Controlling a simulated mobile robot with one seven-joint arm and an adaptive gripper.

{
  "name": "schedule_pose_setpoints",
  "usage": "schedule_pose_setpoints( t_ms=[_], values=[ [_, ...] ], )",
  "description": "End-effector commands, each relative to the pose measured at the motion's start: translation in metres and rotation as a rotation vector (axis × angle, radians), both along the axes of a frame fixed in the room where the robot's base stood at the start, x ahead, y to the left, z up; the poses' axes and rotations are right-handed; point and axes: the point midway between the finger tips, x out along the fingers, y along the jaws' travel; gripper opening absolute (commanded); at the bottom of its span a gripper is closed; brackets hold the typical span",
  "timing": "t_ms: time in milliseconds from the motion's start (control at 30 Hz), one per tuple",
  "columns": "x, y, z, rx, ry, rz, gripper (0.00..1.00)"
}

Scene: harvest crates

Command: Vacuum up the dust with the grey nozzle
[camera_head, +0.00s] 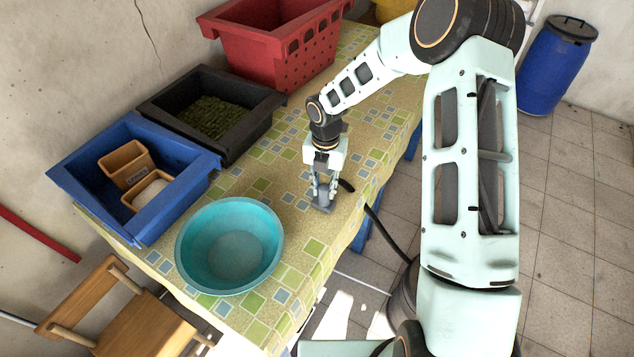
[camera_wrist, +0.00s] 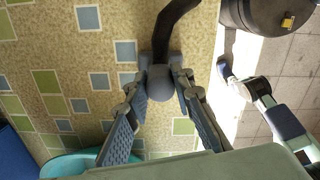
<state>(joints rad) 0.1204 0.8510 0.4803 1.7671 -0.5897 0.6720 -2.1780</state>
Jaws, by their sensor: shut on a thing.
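My gripper (camera_head: 321,188) is shut on the grey nozzle (camera_head: 323,205), over the patterned tablecloth near the table's right edge. In the wrist view, the nozzle's rounded grey body (camera_wrist: 160,83) sits between the two fingers of my gripper (camera_wrist: 161,92). A black hose (camera_wrist: 172,24) runs from the nozzle towards the top of the wrist view. The hose (camera_head: 383,228) also hangs over the table edge in the head view. The nozzle's mouth is low, at or close to the cloth; contact cannot be told. I cannot make out dust against the speckled cloth.
A turquoise basin (camera_head: 190,262) stands nearest on the table (camera_head: 270,165). A blue crate (camera_head: 82,193) with small boxes, a dark crate (camera_head: 240,140) with green contents and a red crate (camera_head: 250,50) line the wall side. A dark vacuum body (camera_wrist: 250,16) stands on the floor.

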Motion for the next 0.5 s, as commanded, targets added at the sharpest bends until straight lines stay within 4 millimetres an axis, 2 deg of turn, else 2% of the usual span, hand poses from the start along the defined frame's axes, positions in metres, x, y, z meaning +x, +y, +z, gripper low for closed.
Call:
schedule_pose_setpoints(
  t_ms=[100, 367, 500],
  values=[
    [-0.0046, -0.0068, -0.0003, -0.002, 0.004, -0.001, 0.02],
    [-0.0039, -0.0061, 0.0001, -0.001, 0.001, 0.000, 0.02],
    [-0.0033, -0.0057, 0.0073, 0.000, 0.000, 0.000, 0.02]
  ],
)
